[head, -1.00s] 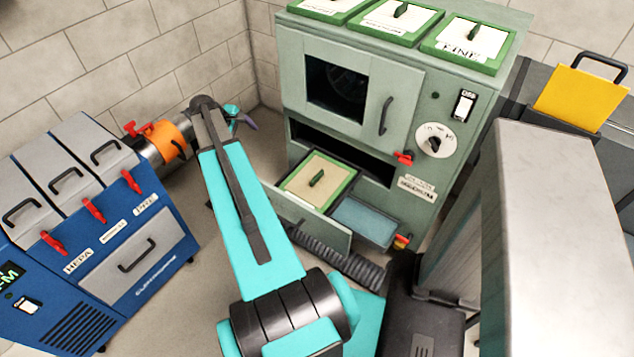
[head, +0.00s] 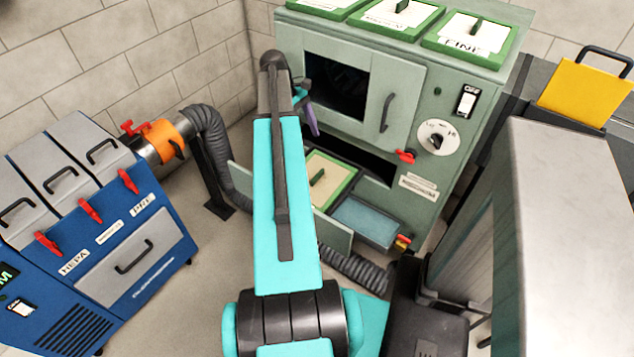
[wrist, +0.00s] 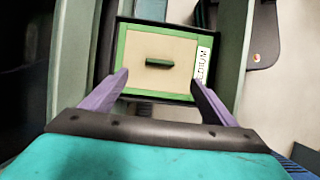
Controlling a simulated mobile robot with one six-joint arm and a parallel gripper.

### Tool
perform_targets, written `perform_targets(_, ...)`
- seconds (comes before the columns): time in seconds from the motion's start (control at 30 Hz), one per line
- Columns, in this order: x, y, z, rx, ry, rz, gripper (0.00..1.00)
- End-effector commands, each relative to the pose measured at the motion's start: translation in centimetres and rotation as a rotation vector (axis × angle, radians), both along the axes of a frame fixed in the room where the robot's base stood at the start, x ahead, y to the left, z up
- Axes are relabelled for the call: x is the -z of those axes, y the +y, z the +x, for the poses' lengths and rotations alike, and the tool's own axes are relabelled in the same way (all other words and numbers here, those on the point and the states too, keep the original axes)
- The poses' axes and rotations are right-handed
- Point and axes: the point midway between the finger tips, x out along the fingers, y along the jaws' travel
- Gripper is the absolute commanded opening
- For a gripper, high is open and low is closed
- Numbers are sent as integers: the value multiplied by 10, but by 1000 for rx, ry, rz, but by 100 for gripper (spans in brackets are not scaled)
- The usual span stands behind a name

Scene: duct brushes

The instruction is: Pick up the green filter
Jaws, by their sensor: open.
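A green-framed filter (head: 334,184) with a tan face and a dark green handle lies in the open lower drawer of the grey-green cabinet. In the wrist view the filter (wrist: 140,48) is ahead, with a white label reading "...DIUM" along its right side. My gripper (wrist: 160,80) is open and empty. Its two purple fingers appear to either side of the filter's near part, with the handle between and beyond the tips. In the head view my gripper (head: 309,118) is above and behind the drawer, in front of the cabinet door, partly hidden by my arm.
Several more green-framed filters with white faces sit on top of the cabinet (head: 400,130); one (head: 470,42) reads "FINE". A blue-grey tray (head: 366,220) is beside the filter. A blue machine (head: 110,240) stands left with a black hose (head: 208,130). A yellow panel (head: 585,98) is right.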

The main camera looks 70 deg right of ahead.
Motion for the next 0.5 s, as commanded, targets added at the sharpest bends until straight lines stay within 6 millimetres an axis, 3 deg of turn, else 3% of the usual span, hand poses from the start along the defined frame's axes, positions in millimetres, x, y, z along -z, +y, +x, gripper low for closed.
perform_targets(0.27, 2, 2, 2, -4, 0, -2, 80)
perform_targets(0.5, 22, 4, -6, -4, 1, -1, 80)
